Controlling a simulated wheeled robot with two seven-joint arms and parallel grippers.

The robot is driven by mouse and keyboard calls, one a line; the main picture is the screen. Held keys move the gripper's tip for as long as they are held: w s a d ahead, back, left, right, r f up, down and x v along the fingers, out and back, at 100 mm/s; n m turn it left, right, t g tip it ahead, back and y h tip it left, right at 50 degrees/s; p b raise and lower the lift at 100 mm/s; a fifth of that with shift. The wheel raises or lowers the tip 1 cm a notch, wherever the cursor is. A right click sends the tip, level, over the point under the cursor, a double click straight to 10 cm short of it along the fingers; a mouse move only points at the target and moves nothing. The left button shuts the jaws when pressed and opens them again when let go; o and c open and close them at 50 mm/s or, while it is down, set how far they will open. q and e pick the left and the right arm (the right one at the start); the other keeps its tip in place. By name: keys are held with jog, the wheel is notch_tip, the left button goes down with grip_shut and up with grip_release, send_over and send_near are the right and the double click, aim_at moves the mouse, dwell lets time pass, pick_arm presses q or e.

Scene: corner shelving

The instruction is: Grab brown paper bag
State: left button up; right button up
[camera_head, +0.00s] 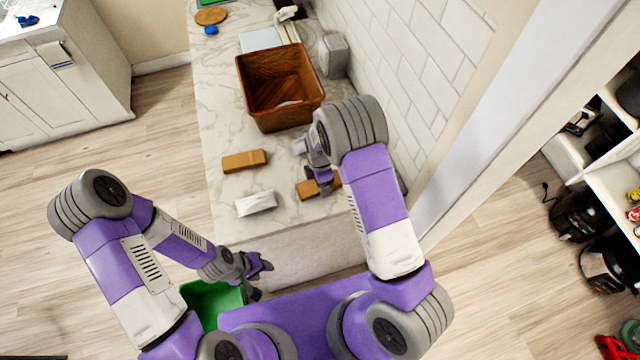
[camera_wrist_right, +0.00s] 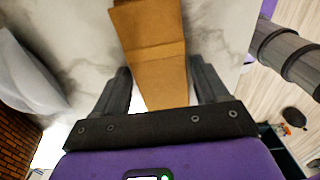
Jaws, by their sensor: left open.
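One brown paper bag (camera_head: 306,189) lies flat near the counter's front edge, partly hidden by my right gripper (camera_head: 322,182). In the right wrist view this bag (camera_wrist_right: 153,45) runs lengthwise between the two open fingers of the right gripper (camera_wrist_right: 160,80); slim gaps seem to show on both sides. A second brown paper bag (camera_head: 244,161) lies farther back and left on the counter. My left gripper (camera_head: 260,279) is open and empty, low in front of the counter, beside a green bin.
A white packet (camera_head: 256,203) lies left of the near bag; a brown basket (camera_head: 268,122) stands behind on the marble counter (camera_head: 222,125). The green bin (camera_head: 208,300) is below the counter's front. A tiled wall (camera_head: 400,70) bounds the counter's right side.

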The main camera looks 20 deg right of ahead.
jog(key=c, duration=0.7)
jog(key=shift+r, duration=0.1)
jog(key=shift+c, duration=0.2)
